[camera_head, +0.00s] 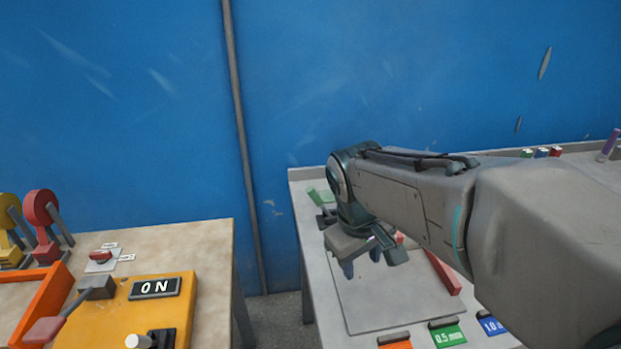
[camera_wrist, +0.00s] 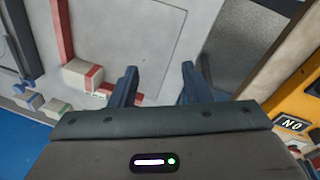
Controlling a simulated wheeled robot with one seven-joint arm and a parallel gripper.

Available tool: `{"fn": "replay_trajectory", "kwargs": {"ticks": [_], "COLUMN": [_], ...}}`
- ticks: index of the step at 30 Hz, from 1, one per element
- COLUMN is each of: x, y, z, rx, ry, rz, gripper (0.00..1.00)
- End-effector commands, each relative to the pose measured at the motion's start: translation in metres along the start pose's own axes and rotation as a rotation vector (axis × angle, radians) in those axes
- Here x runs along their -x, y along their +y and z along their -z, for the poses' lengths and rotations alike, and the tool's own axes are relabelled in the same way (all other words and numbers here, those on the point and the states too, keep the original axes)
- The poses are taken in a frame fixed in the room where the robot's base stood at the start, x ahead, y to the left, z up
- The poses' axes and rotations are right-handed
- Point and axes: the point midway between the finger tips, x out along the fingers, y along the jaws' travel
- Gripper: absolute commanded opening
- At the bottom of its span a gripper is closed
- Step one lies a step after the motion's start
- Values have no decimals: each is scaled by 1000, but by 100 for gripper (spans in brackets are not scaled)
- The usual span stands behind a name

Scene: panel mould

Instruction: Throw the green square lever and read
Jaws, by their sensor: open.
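No green lever with a square head shows plainly in either view. On the left table stand a lever with a round red head (camera_head: 40,208) and one with a yellow head (camera_head: 8,225). A yellow box (camera_head: 165,310) carries a display reading "ON" (camera_head: 155,288); its corner and display also show in the wrist view (camera_wrist: 293,124).
The right table (camera_head: 305,215) holds a pale plate (camera_head: 390,305), a red bar (camera_head: 443,272), a green piece (camera_head: 316,197) and labelled cards, including a green "0.5 mm" one (camera_head: 447,334). A gap with floor (camera_head: 285,315) separates the tables. A blue wall (camera_head: 400,70) stands behind.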

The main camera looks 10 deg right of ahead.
Motion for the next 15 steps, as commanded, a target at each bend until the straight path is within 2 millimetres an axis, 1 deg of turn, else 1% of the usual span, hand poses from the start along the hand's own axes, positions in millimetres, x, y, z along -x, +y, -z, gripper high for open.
{"fn": "replay_trajectory", "kwargs": {"ticks": [1, 5, 9, 11, 15], "x": [-6, -14, -25, -30, -42], "y": [6, 22, 36, 41, 47], "z": [13, 44, 80, 96, 136], "rx": [68, 246, 432, 510, 683], "ry": [-41, -147, -268, -322, -455], "rz": [-24, -95, -178, -213, -303], "gripper": [43, 43, 43, 43, 43]}}
